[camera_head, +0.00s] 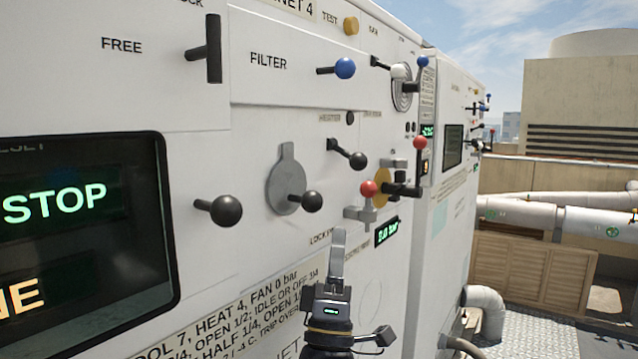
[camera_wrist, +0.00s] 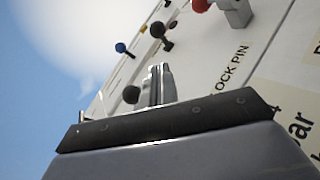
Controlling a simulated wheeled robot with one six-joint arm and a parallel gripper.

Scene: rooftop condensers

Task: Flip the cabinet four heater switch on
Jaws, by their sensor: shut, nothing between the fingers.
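The panel of cabinet 4 fills most of the head view. The likely heater switch (camera_head: 357,159) is a short dark lever with a black ball, under a small blurred label (camera_head: 330,118) that seems to read HEATER. Its ball points down and right; I cannot tell on from off. My gripper (camera_head: 338,238) is shut and empty, pointing up in front of the panel, below the switch and apart from it in the picture. In the wrist view my shut fingers (camera_wrist: 160,84) show at the centre. A black-ball lever (camera_wrist: 157,30) above them may be the same switch.
A black-knobbed handle on a round grey plate (camera_head: 285,183) is left of the switch. A red-knobbed lever (camera_head: 369,188) is right of it. Another black knob (camera_head: 226,210) and a blue filter knob (camera_head: 345,68) stick out. A screen (camera_head: 75,230) is at left.

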